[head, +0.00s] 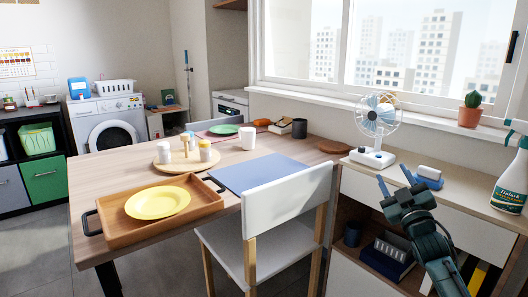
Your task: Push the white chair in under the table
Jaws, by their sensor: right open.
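The white chair (284,211) stands at the near right side of the wooden table (103,175). It has a white backrest, a white seat and wooden legs. The front of its seat reaches beneath the table edge, and its backrest stands out from the table. My right gripper (396,182) is to the right of the chair, in front of the low white cabinet, with its fingers apart and nothing between them. It does not touch the chair. My left gripper is out of view.
The table holds a wooden tray (203,208) with a yellow plate (158,202), a blue mat (243,173) and a white mug (248,139). A fan (377,117), cactus (470,108) and spray bottle (513,177) stand right. The white cabinet (440,215) stands close to the chair's right.

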